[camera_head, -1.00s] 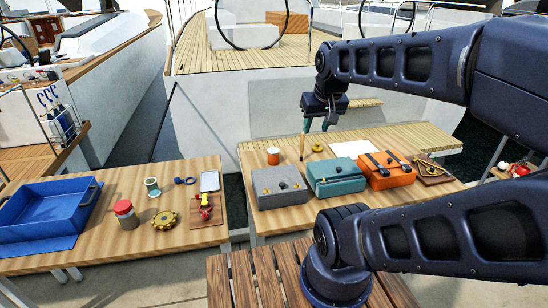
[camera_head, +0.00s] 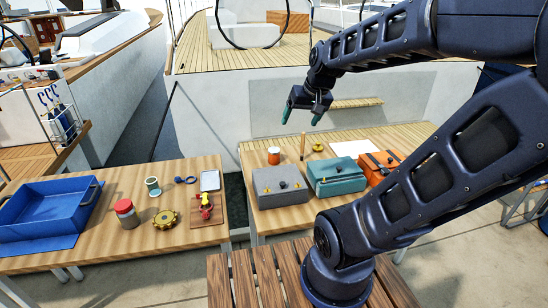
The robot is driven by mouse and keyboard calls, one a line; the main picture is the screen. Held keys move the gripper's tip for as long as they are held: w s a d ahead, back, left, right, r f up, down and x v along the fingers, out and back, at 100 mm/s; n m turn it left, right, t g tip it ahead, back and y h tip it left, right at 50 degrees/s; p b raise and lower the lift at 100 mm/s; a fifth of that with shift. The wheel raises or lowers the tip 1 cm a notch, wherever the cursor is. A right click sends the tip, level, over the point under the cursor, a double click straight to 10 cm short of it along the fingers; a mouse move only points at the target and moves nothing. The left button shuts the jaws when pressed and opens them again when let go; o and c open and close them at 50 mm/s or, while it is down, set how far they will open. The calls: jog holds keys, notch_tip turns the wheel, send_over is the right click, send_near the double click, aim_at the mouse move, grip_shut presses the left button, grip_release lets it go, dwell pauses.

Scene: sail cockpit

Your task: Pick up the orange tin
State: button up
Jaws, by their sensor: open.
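The orange tin (camera_head: 274,156) is a small orange cylinder with a pale top. It stands upright on the right-hand wooden table (camera_head: 252,158), behind the grey case. My gripper (camera_head: 301,116) is open and empty, with its teal fingertips pointing down. It hangs in the air above the back of that table, higher in the picture than the tin and a little to its right. The gripper and the tin are apart.
A grey case (camera_head: 281,187), a teal case (camera_head: 336,177) and an orange case (camera_head: 378,165) stand in front and to the right. A thin upright stick (camera_head: 302,146) and a yellow item (camera_head: 318,148) are close to the tin. The left table holds a blue tray (camera_head: 45,212).

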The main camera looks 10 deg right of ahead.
jog(key=w+a+f+m+y, duration=0.1)
jog(key=w+f, duration=0.1)
jog(key=w, duration=0.3)
jog(key=w+a+f, duration=0.2)
jog(key=w+f, duration=0.1)
jog(key=w, duration=0.3)
jog(key=m+t+h, duration=0.1)
jog(key=m+h, duration=0.2)
jog(key=h, duration=0.2)
send_near(273, 151)
jog(key=x, duration=0.3)
jog(key=shift+w+d+f+m+h, duration=0.15)
jog(key=shift+w+f+m+h, duration=0.25)
jog(key=shift+f, duration=0.3)
jog(key=shift+x, duration=2.2)
jog(key=shift+w, duration=0.15)
jog(key=shift+t, duration=0.3)
jog(key=shift+x, duration=2.5)
jog(key=shift+f, duration=0.1)
